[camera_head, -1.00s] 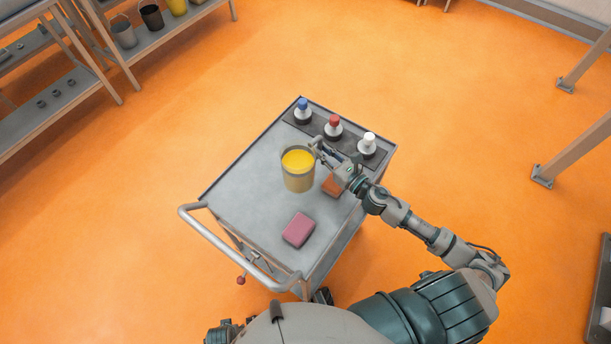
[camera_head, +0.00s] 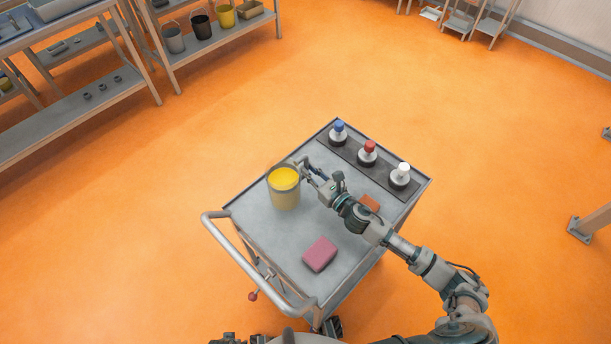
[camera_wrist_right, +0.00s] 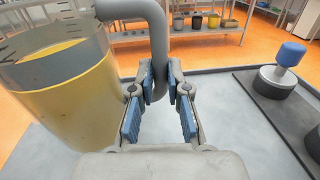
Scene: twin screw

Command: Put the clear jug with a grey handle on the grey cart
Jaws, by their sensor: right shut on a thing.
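The clear jug (camera_head: 284,190) holds yellow liquid and is upright over the far-left part of the grey cart's top (camera_head: 270,228). I cannot tell whether its base touches the cart. In the right wrist view the jug (camera_wrist_right: 75,95) stands at the left, with its grey handle (camera_wrist_right: 157,40) running down between the fingers. My right gripper (camera_head: 307,171) is shut on that handle; its blue-padded fingers show in the right wrist view (camera_wrist_right: 160,100). My left gripper is not in view.
A pink block (camera_head: 320,254) and an orange block (camera_head: 370,202) lie on the cart. Shelves (camera_head: 215,40) stand at the back left.

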